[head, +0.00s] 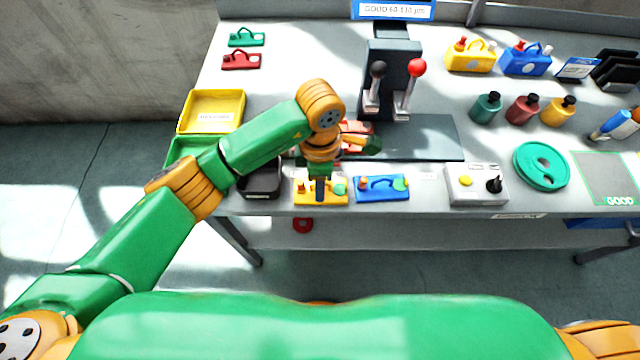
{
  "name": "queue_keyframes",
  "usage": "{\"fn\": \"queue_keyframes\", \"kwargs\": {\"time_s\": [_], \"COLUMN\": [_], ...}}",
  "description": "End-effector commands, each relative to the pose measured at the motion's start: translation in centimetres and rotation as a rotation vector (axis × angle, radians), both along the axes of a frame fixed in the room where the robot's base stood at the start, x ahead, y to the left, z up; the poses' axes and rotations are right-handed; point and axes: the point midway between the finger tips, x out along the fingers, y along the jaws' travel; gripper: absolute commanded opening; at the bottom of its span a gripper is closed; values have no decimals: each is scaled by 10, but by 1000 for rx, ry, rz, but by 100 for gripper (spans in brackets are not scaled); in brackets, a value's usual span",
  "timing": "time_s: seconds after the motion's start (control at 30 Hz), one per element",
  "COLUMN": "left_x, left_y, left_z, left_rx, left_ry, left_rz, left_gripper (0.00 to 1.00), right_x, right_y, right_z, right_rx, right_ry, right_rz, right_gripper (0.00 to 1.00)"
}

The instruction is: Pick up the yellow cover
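A yellow cover (335,196) lies at the front edge of the table, a flat yellow piece with an orange part on it. My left gripper (320,188) points down over its middle and hides part of it. The dark fingertips appear at the cover, but whether they touch or grip it cannot be told. A similar blue piece (382,194) with a green round part lies just to the right. My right gripper is not in view.
A yellow bin (211,92), a green bin (180,152) and a dark tray (262,184) stand left. A dark press with two levers (390,75) stands behind. A grey control box (476,186) and green disc (541,167) are right. Bottles and yellow and blue cases stand back right.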

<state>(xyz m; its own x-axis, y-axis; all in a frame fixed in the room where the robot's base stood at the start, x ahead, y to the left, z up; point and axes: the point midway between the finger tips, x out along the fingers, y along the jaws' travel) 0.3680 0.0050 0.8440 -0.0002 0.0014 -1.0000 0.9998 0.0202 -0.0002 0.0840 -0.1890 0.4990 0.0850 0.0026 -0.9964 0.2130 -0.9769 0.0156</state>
Motion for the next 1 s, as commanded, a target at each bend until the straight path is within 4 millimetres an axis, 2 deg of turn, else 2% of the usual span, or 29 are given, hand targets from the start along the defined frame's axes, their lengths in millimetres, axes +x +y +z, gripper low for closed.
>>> {"fn": "queue_keyframes", "kwargs": {"time_s": [0.1,0.13,0.2,0.3,1.0], "left_x": [0,0,0,0,0], "left_y": [0,0,0,0,0], "left_z": [0,0,0,0,0], "left_rx": [-1,-1,-1,-1,-2], "left_ry": [0,0,0,0,1], "left_rz": [0,0,0,1,1], "left_gripper": [45,42,23,0,0], "right_x": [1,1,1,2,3], "right_y": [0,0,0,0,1], "right_z": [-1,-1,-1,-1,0], "right_rx": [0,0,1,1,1], "right_ry": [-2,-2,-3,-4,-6], "right_rz": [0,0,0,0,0], "right_gripper": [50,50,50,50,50]}}
